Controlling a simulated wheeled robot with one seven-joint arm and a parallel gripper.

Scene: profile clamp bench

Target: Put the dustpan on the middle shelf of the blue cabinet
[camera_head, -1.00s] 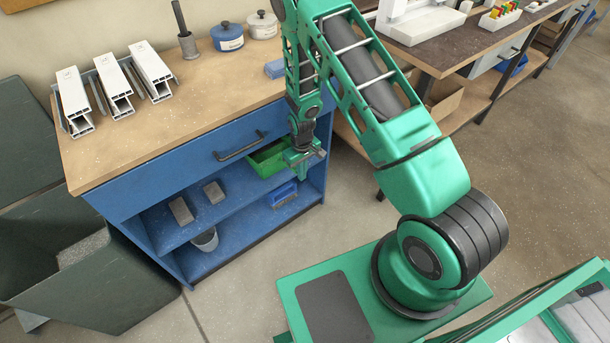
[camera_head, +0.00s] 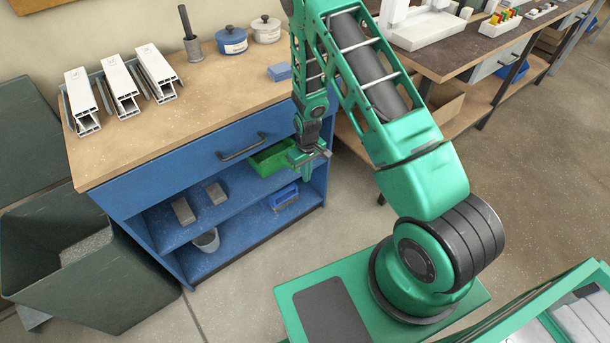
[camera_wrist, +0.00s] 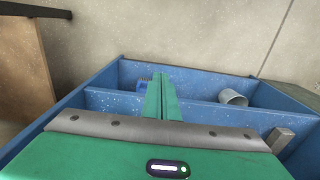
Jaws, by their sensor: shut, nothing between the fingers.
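The blue cabinet (camera_head: 160,196) has open shelves under a drawer front. A green, low-walled, open-topped thing (camera_head: 268,160), which looks like the dustpan, lies on its middle shelf at the right end. My gripper (camera_head: 306,176) is just right of it, at the cabinet's open front; I cannot tell whether they touch. In the wrist view my gripper (camera_wrist: 162,92) is shut with nothing held, its fingers over the blue shelf (camera_wrist: 115,102). The green thing does not show clearly in that view.
Two grey blocks (camera_head: 217,193) share the middle shelf. A blue brush-like item (camera_head: 284,196) and a grey cup (camera_head: 207,240) sit on the bottom shelf. A dark green bin (camera_head: 85,275) stands left. The floor in front of the cabinet is clear.

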